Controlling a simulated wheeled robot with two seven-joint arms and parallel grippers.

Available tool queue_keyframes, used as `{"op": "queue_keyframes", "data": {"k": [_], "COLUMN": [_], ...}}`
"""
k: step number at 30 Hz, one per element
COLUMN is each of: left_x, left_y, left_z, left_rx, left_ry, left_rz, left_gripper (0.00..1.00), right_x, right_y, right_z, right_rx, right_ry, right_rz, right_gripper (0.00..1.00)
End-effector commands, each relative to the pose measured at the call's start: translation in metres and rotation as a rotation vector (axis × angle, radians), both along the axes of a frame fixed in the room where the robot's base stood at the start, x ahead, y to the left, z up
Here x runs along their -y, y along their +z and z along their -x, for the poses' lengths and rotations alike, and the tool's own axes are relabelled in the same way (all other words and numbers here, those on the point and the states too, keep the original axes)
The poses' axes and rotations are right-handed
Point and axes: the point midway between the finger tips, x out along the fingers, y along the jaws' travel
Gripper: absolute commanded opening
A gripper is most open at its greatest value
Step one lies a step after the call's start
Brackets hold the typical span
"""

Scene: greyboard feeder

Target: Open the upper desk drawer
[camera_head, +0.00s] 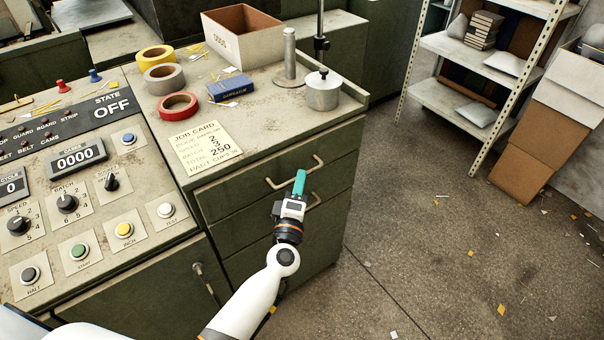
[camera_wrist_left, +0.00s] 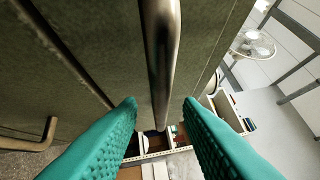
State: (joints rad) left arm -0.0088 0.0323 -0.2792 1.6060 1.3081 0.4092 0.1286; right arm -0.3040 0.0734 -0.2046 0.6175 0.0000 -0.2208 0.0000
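The upper desk drawer (camera_head: 236,187) is the top front of the green desk and looks shut. Its metal bar handle (camera_head: 281,185) runs across that front, partly hidden by my left gripper. My left gripper (camera_head: 299,178) has teal fingers and is at the middle of this handle. In the left wrist view, the fingers (camera_wrist_left: 160,108) are open, with the handle bar (camera_wrist_left: 162,60) running between them and a gap on both sides. A second handle (camera_head: 315,200) is on the drawer below, and a handle also shows at the left wrist view's left edge (camera_wrist_left: 38,138). My right gripper is not in view.
The desktop (camera_head: 265,100) holds a job card (camera_head: 207,146), tape rolls (camera_head: 177,106), a blue box (camera_head: 230,88) and a metal weight (camera_head: 323,90). A control panel (camera_head: 85,190) is at the left. The floor (camera_head: 430,250) right of the desk is mostly clear before a shelf rack (camera_head: 465,105).

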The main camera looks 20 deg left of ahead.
Motion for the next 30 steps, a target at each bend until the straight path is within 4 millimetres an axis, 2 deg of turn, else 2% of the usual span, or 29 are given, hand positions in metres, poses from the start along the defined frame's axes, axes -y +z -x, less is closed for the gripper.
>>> {"op": "queue_keyframes", "data": {"k": [1,6,17,23,30], "left_x": [-0.001,-0.003,-0.003,-0.003,-0.003], "left_y": [0.002,0.003,0.003,0.003,0.003], "left_z": [-0.009,-0.024,-0.029,-0.029,-0.028], "left_rx": [0.002,0.000,-0.001,-0.001,-0.001], "left_ry": [0.000,0.000,0.000,0.000,0.000], "left_rz": [-0.001,-0.002,-0.001,-0.001,-0.001], "left_gripper": [0.33,0.33,0.33,0.00,0.00], "right_x": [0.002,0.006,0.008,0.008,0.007], "right_y": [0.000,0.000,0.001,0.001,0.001], "right_z": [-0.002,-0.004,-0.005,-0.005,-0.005], "right_rx": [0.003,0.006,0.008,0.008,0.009], "right_ry": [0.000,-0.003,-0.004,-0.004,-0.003], "right_rz": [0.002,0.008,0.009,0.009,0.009], "right_gripper": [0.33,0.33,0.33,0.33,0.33]}}
